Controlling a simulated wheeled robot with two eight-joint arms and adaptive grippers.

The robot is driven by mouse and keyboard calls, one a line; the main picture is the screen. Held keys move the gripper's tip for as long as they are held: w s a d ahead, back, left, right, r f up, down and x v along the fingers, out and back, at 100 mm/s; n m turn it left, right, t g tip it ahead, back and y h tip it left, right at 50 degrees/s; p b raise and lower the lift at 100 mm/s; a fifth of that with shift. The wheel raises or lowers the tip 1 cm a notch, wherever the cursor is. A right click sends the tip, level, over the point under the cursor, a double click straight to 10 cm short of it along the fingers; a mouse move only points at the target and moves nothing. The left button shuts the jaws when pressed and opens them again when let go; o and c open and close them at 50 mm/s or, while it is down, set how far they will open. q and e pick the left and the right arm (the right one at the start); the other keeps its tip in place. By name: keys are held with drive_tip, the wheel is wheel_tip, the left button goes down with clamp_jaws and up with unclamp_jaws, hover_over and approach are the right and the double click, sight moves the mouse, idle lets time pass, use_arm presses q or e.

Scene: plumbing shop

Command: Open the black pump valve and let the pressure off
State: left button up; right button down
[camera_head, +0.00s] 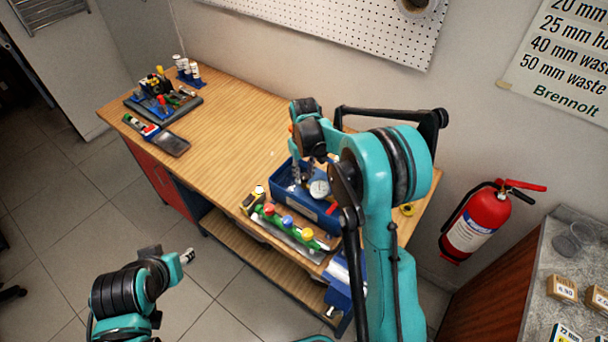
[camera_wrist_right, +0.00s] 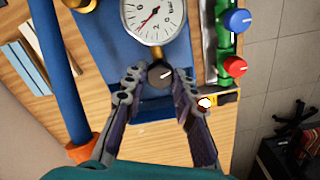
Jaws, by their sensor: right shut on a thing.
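The black pump valve (camera_wrist_right: 160,74) is a round black knob with a white mark, below the gauge in the right wrist view. My right gripper (camera_wrist_right: 157,78) is shut on it, one finger on each side. The pressure gauge (camera_wrist_right: 152,20) has a white dial in bar with a red needle; it also shows in the head view (camera_head: 319,188). The blue pump (camera_head: 318,215) stands at the bench's right end, partly hidden by my right arm. My left gripper (camera_head: 187,257) is over the floor in front of the bench, away from the pump; its fingers are too small to judge.
A blue bar with an orange end (camera_wrist_right: 83,152) runs beside the right gripper. The bench's middle (camera_head: 225,125) is clear. A red extinguisher (camera_head: 475,222) hangs at right.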

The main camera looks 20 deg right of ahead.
sight(304, 176)
drive_tip(key=n+b, duration=0.1)
drive_tip(key=n, duration=0.5)
drive_tip(key=shift+f+b, duration=0.1)
drive_tip(key=shift+b, duration=0.25)
drive_tip(key=n+b, duration=0.1)
drive_tip(key=n, duration=0.4)
drive_tip(key=shift+n, duration=0.4)
drive_tip(key=c, duration=1.2)
unclamp_jaws()
wheel_tip(304, 176, up, 12)
